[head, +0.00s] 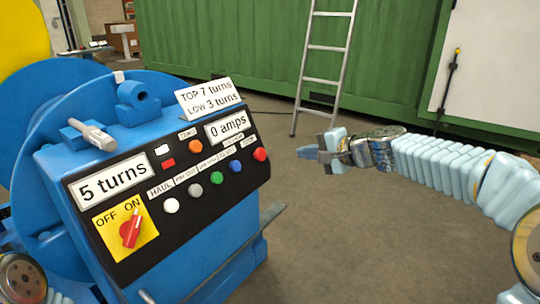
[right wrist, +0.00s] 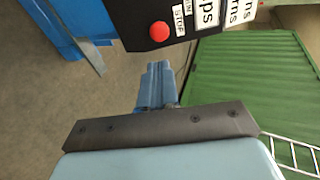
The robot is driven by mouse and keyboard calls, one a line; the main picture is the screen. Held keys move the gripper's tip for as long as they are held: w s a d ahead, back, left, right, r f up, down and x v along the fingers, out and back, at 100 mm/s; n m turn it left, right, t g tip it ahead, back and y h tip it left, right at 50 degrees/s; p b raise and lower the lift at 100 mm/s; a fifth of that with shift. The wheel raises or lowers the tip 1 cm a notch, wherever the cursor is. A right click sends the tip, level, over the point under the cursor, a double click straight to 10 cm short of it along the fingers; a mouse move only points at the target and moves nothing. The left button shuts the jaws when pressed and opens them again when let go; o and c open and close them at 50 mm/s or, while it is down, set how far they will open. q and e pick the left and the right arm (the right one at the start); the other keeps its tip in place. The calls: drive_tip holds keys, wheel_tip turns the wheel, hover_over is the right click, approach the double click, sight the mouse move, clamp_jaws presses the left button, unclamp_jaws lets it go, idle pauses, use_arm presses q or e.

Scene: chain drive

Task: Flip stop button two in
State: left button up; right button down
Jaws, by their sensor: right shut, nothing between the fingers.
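A red stop button (head: 260,154) sits at the right end of the button row on the black control panel (head: 160,246) of the blue machine. In the right wrist view the red button (right wrist: 159,31) shows near the top, with a "STOP" label beside it. My right gripper (head: 308,152) is to the right of the panel, apart from the button, with its fingers towards the machine. Its blue fingers (right wrist: 157,68) are shut and empty below the button in the wrist view. My left gripper is out of view; only part of that arm shows at the lower left.
White, grey, green and blue buttons share the row with the red one. A red switch (head: 131,231) on a yellow plate points toward ON. Signs read "5 turns" and "0 amps". A grey lever (head: 268,216) sticks out at the machine's right. A ladder (head: 326,47) leans on a green container.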

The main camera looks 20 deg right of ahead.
sight(263, 154)
drive_tip(key=p+x, duration=0.4)
drive_tip(key=x, duration=0.8)
drive_tip(key=shift+w+a+f, duration=0.1)
drive_tip(key=shift+w+a, duration=0.15)
drive_tip(key=shift+w, duration=0.05)
drive_tip(key=shift+w+a+f, duration=0.25)
drive_tip(key=shift+w+f, duration=0.05)
drive_tip(key=shift+w, duration=0.2)
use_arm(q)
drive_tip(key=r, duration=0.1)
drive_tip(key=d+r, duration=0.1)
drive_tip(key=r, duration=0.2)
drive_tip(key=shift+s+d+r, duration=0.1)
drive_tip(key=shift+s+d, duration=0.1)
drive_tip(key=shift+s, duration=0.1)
